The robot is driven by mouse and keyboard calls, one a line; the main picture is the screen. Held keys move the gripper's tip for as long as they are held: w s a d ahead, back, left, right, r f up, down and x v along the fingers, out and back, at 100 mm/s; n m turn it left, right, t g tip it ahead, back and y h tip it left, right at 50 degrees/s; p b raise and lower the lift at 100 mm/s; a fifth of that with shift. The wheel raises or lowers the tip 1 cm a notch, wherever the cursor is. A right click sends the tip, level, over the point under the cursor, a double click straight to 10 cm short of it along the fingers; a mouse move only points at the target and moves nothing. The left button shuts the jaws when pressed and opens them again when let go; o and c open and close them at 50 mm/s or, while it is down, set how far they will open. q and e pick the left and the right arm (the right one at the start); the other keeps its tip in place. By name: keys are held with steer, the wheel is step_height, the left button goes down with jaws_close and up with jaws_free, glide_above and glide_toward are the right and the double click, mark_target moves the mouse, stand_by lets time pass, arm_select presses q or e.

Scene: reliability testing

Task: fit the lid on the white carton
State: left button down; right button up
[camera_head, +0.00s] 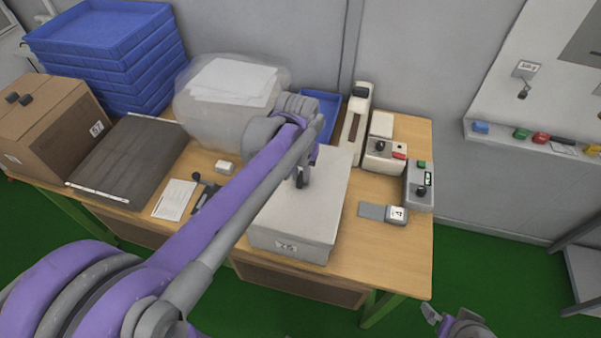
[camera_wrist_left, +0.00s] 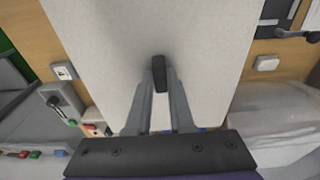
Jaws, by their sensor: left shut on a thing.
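The left arm hides part of the lid's left side. My right gripper (camera_head: 440,318) is partly in view at the bottom right, away from the carton; its jaws are unclear.
Blue trays (camera_head: 105,45) are stacked at the back left, near a brown box (camera_head: 45,125) and a dark grey case (camera_head: 128,160). A clear bag (camera_head: 195,110) lies behind my arm. Small devices (camera_head: 420,185) stand right of the carton. The front right table corner is clear.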

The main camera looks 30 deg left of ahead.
arm_select(q)
steer(key=shift+f+b, duration=0.35)
steer(key=shift+f, duration=0.25)
arm_select(e)
steer(key=shift+s+f, duration=0.15)
steer(key=shift+f, duration=0.35)
arm_select(q)
steer(key=shift+c, duration=1.2)
jaws_free()
steer(key=shift+r, duration=0.15)
arm_select(e)
steer(key=shift+r, duration=0.15)
arm_select(q)
steer(key=shift+r+p, duration=1.9)
steer(key=shift+r, duration=1.5)
arm_select(e)
steer(key=r, duration=0.1)
steer(key=w+r, duration=0.1)
steer(key=r, duration=0.1)
steer(key=w+r, duration=0.1)
steer(key=r, duration=0.1)
steer(key=shift+w, duration=0.2)
arm_select(q)
steer(key=shift+c, duration=0.2)
jaws_close()
